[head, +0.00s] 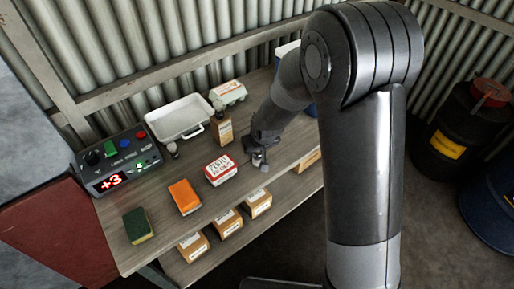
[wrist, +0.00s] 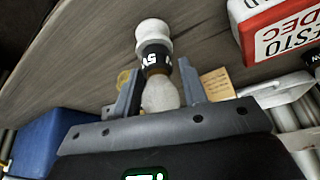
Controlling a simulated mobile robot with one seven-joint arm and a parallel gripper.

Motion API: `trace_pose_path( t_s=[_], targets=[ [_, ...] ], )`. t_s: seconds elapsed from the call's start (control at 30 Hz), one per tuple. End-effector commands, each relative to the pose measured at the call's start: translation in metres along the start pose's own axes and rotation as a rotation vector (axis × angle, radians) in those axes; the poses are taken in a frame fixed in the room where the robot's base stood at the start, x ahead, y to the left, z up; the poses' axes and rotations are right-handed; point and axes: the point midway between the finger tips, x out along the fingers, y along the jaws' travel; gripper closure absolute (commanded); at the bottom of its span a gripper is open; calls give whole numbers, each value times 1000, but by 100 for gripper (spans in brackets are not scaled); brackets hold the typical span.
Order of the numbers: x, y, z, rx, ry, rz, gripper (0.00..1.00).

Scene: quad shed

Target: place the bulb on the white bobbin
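In the wrist view, a pale frosted bulb (wrist: 160,95) lies between the two fingers of my gripper (wrist: 160,68). A black band with white print (wrist: 156,60) is beyond the bulb, then a rounded white piece (wrist: 153,32) against the bench. I cannot tell whether that white piece is the white bobbin or part of the bulb. The fingers are close on both sides; whether they press on it is unclear. In the head view my gripper (head: 259,153) is low over the bench, largely covering these things. A small pale thing with a dark part (head: 173,150) stands by the white tray.
The bench (head: 222,203) also holds a white tray (head: 178,119), a control box reading +3 (head: 121,160), a red-and-white box (head: 220,169), an orange block (head: 184,196) and a green sponge (head: 138,225). A brown carton (head: 222,130) stands behind. Bare wood lies at the front.

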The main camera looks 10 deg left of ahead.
Motion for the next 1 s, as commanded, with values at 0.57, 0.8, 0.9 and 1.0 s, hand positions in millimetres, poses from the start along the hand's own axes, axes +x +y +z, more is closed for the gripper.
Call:
trace_pose_path(
  t_s=[0.57, 0.8, 0.9, 1.0],
  targets=[
    [-13, 0, -2, 0, 4, 0, 48],
    [-51, 0, -3, 0, 5, 0, 48],
    [-68, 0, -2, 0, 5, 0, 48],
    [-85, 0, -2, 1, 4, 1, 48]
  ],
)
